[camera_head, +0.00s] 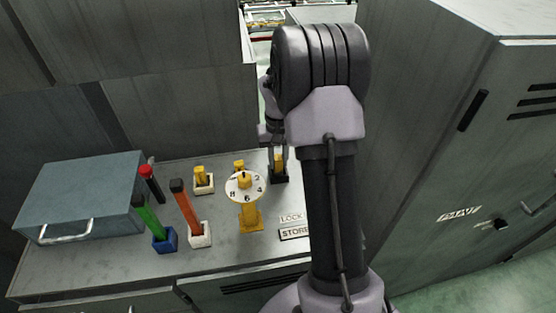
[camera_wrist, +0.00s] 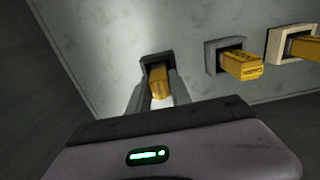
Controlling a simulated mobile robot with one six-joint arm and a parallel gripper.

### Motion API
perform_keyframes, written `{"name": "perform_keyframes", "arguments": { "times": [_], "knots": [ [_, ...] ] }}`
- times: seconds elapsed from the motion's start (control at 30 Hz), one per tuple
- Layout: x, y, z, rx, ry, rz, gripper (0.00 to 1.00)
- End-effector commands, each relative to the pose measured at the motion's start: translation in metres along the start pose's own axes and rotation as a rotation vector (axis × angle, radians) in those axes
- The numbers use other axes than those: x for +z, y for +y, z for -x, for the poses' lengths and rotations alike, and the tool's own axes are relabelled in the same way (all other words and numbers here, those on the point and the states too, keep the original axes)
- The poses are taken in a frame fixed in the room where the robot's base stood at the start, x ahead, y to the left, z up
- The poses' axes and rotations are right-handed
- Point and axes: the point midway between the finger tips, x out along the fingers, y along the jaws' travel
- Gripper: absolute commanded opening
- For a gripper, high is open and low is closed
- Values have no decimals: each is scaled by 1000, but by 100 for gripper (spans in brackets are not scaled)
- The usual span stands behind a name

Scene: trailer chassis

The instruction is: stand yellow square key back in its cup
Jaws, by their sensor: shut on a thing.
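My gripper (camera_head: 278,152) is shut on a yellow square key (camera_head: 279,162) at the back right of the bench top. The key also shows between my fingers in the wrist view (camera_wrist: 158,84). It is lined up with a dark square cup (camera_head: 280,179), and its lower end appears to be within the cup's mouth. The cup's dark rim shows around that end in the wrist view (camera_wrist: 146,60). How deep the key sits, and whether it touches the bottom, I cannot tell. My fingers stand on either side of the key, above the cup.
A second yellow key (camera_wrist: 242,66) stands in a grey cup, and a third (camera_wrist: 303,47) in a cream cup. A numbered yellow dial post (camera_head: 247,198) is in front. Green (camera_head: 149,218), orange (camera_head: 187,207) and red-topped (camera_head: 150,182) handles and a blue-grey box (camera_head: 85,190) are left.

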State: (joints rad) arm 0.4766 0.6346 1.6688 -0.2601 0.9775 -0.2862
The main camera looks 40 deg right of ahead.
Motion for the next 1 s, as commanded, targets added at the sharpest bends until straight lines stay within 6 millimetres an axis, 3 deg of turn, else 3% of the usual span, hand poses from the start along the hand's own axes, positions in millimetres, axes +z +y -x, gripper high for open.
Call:
{"name": "perform_keyframes", "arguments": {
  "times": [0.03,0.13,0.47,0.57,0.8,1.0],
  "knots": [
    [0,0,-2,0,0,0,27],
    [0,0,-1,0,0,0,47],
    [0,0,3,0,0,0,47],
    [-1,0,22,0,2,0,47],
    [0,0,91,0,3,0,47],
    [0,-1,121,-1,1,0,47]
  ]
}}
